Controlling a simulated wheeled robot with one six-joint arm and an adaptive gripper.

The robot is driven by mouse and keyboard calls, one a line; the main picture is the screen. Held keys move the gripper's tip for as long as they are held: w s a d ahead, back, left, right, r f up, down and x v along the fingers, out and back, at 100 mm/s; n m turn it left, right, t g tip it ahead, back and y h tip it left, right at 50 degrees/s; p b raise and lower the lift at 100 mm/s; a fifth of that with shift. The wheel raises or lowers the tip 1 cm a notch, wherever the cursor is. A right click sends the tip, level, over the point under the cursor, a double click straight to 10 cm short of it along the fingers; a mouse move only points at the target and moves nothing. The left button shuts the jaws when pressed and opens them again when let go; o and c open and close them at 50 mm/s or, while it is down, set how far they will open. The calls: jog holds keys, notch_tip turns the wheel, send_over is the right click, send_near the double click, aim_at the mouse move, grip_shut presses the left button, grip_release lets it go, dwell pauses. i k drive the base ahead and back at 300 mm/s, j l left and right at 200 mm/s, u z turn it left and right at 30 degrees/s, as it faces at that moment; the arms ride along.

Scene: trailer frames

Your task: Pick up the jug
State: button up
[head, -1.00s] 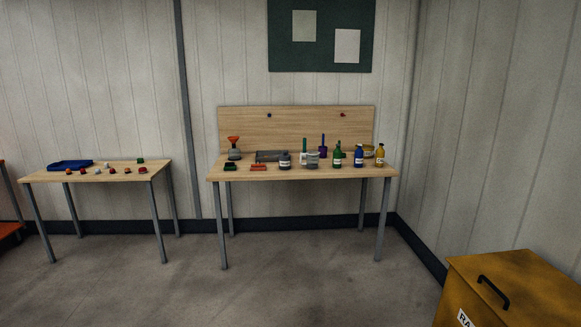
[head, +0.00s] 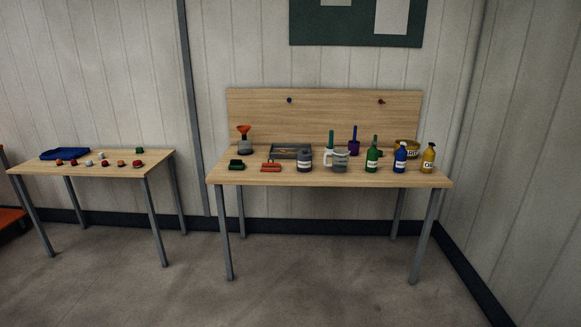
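The jug (head: 340,161) stands upright on the right-hand wooden table (head: 225,178), near the middle of its top. It is a grey, see-through vessel with a white handle on its left side. A dark grey labelled bottle (head: 304,161) stands just left of it, and a green bottle (head: 372,160) stands to its right. A green upright thing (head: 331,139) shows behind the jug; I cannot tell whether it is inside or behind it. My gripper is not in view.
Blue (head: 400,160) and yellow (head: 428,160) bottles stand farther right. A grey tray (head: 276,151), a red brush-like thing (head: 270,167) and an orange funnel (head: 244,130) are on the left. Another table (head: 110,171) holds a blue tray (head: 65,153) and small blocks. The floor ahead (head: 300,290) is clear.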

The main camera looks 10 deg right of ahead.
aim_at(340, 157)
jog(key=i+z, duration=0.1)
jog(key=i, duration=1.7)
jog(key=i+u, duration=0.2)
jog(key=i, duration=0.25)
jog(key=i+l+u, duration=0.25)
jog(key=i, duration=0.15)
jog(key=i+l+u, duration=0.2)
jog(key=i, duration=0.2)
jog(key=i+l+u, duration=0.2)
jog(key=i, duration=0.2)
